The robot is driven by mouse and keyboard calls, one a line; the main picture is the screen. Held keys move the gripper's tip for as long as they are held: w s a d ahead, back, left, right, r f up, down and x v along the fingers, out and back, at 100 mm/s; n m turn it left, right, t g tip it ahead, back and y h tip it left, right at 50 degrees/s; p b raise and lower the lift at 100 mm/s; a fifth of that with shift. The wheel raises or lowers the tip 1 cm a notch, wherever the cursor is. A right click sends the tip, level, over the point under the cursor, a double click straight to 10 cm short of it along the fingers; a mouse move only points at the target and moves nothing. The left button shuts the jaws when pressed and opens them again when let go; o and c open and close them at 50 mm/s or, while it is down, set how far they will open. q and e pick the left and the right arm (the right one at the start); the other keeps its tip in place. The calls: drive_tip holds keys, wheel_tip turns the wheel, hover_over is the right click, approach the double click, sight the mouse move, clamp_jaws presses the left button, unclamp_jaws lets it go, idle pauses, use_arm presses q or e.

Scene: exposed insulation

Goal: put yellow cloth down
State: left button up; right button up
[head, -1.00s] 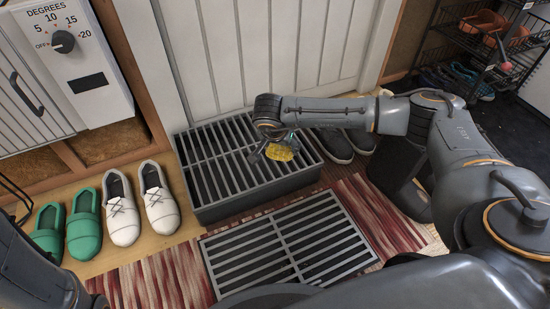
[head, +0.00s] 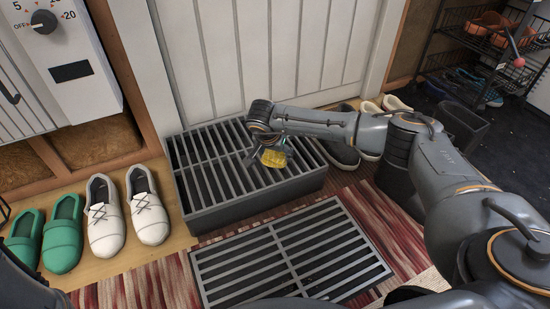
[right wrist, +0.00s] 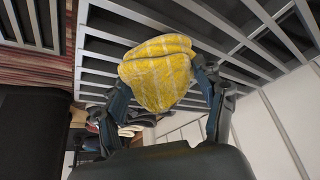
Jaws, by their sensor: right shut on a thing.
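The yellow cloth (head: 273,158) is a small crumpled bundle, held over the raised grey slatted grate box (head: 200,216) in front of the white door. My right gripper (head: 262,152) is shut on it. In the right wrist view the cloth (right wrist: 158,72) sits between the two fingers of my right gripper (right wrist: 165,95), with the grate slats (right wrist: 110,50) behind it. I cannot tell whether the cloth touches the slats. My left gripper is not seen; only a dark part of my left arm shows at the lower left.
A second flat grate (head: 290,255) lies on the red striped rug (head: 385,225). Green shoes (head: 62,232) and white shoes (head: 147,205) stand left of the box. Dark shoes (head: 340,153) stand to its right. A wire shoe rack (head: 460,65) is at the back right.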

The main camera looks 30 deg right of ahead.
drive_tip(key=shift+r, duration=0.15)
drive_tip(key=o, duration=1.1)
drive_tip(key=shift+a+r+p, duration=0.1)
drive_tip(key=shift+r+p, duration=0.25)
drive_tip(key=shift+p, duration=0.05)
drive_tip(key=p+v, duration=0.8)
drive_tip(key=v, duration=0.3)
drive_tip(key=shift+s+a+r+p, duration=0.1)
drive_tip(key=shift+r+p, duration=0.05)
drive_tip(key=shift+p, duration=0.2)
